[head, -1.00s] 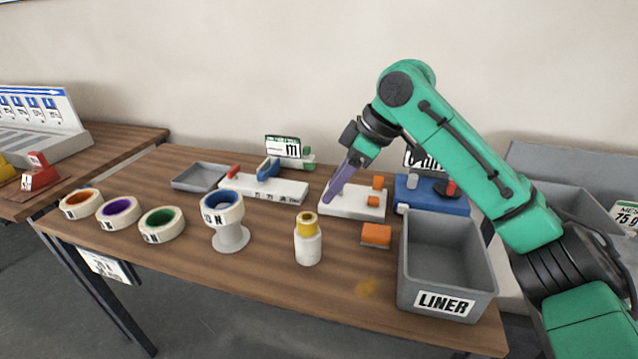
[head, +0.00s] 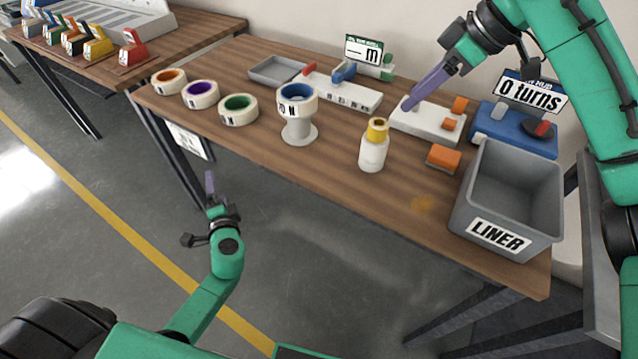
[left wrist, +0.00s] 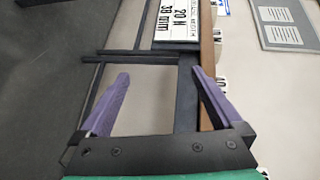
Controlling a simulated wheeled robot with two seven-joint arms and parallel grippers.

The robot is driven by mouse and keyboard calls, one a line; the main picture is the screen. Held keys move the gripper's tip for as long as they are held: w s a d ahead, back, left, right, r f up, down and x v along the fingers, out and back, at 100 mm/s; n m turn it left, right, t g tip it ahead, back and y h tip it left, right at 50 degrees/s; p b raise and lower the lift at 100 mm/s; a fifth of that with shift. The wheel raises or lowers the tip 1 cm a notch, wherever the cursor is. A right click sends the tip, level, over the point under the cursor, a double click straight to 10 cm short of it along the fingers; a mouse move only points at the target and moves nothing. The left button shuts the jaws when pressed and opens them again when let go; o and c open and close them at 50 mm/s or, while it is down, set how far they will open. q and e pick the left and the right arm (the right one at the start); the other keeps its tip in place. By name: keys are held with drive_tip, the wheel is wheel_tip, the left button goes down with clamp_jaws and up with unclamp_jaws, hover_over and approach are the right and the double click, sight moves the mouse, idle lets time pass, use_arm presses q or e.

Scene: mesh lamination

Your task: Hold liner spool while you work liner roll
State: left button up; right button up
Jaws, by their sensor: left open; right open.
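No item is labelled liner spool or liner roll. A white roll with a blue core (head: 297,91) sits on a white pedestal (head: 299,133). Rolls with orange (head: 169,82), purple (head: 200,94) and green (head: 238,109) cores lie to its left. A grey bin (head: 480,205) marked LINER stands at the table's right end. My left gripper (head: 210,186) is open and empty, off the table's front left; its spread purple fingers show in the left wrist view (left wrist: 160,95). My right gripper (head: 408,104) is open, its fingers over the white block (head: 415,123) with orange parts; contact is unclear.
A white bottle with a yellow top (head: 373,150) and an orange block (head: 443,158) stand mid-table. A blue device (head: 510,138) has a sign reading 0 turns (head: 532,93). A shallow grey tray (head: 277,70) lies behind. The floor around my left gripper is clear.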

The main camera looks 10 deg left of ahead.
use_arm(q)
drive_tip(key=w+d+r+m+t+h, duration=0.2)
drive_tip(key=d+r+m+t+h, duration=0.15)
drive_tip(key=d+r+m, duration=0.35)
drive_tip(key=w+d+r+m+t+h, duration=0.25)
drive_tip(key=r+m+t, duration=0.2)
drive_tip(key=r, duration=0.45)
drive_tip(key=m+g+h, duration=0.6)
drive_tip(key=m+h, duration=0.7)
drive_tip(key=m, duration=0.8)
approach(366, 151)
drive_tip(key=x, duration=1.1)
drive_tip(key=shift+s, duration=0.1)
clamp_jaws()
